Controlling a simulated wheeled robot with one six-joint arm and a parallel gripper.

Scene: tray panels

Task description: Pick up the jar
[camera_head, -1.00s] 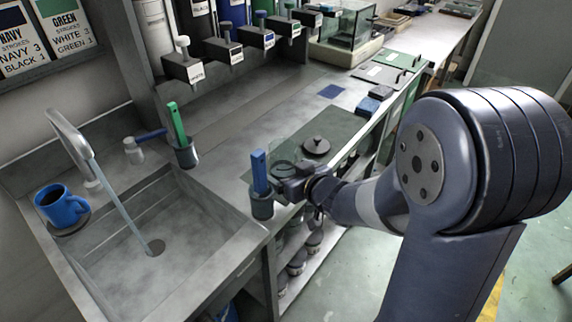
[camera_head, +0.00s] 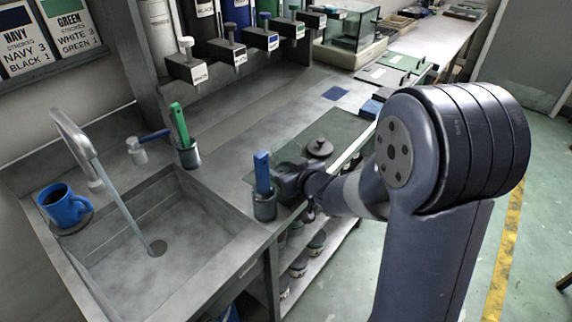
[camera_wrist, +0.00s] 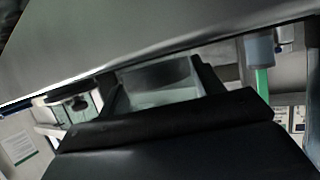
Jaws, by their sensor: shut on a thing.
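My gripper (camera_head: 284,178) is low at the counter's front edge, just right of a grey cup (camera_head: 265,207) with a blue-handled tool. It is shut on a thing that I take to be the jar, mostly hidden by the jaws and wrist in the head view. The wrist view is tilted and close; a pale, translucent block (camera_wrist: 160,84) shows beyond the dark gripper body, and I cannot tell if it is part of the jar. A dark round lid with a knob (camera_head: 319,147) lies on the dark mat (camera_head: 345,128) behind my gripper.
A sink (camera_head: 150,245) with running water is at left, with a blue mug (camera_head: 65,207) beside it. A grey cup (camera_head: 188,155) with a green-handled tool stands behind. Several lidded pots (camera_head: 299,264) sit on the shelf below. Dispensers (camera_head: 187,68) line the back.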

